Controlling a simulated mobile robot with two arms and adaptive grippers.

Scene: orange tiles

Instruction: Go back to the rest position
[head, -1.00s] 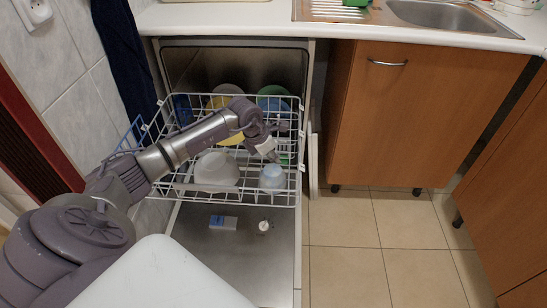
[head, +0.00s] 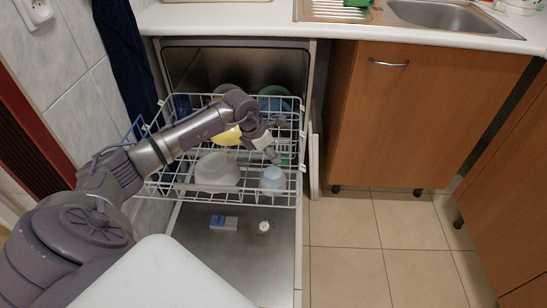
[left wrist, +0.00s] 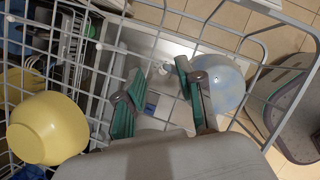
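My left gripper (head: 271,150) hangs over the pulled-out dishwasher rack (head: 299,182), held by my arm from the left. In the left wrist view its two green-lined fingers (left wrist: 160,95) stand apart with nothing held between them. A pale blue cup (head: 272,178) sits in the rack below the gripper; it also shows in the left wrist view (left wrist: 228,84), beside the right finger. My right gripper is in neither view.
A white bowl (head: 216,170) and a yellow bowl (head: 228,137) are in the rack, partly behind my arm. The open dishwasher door (head: 262,260) lies below. The counter (head: 230,18) is above, a cabinet (head: 420,115) to the right. The tiled floor (head: 350,250) is clear.

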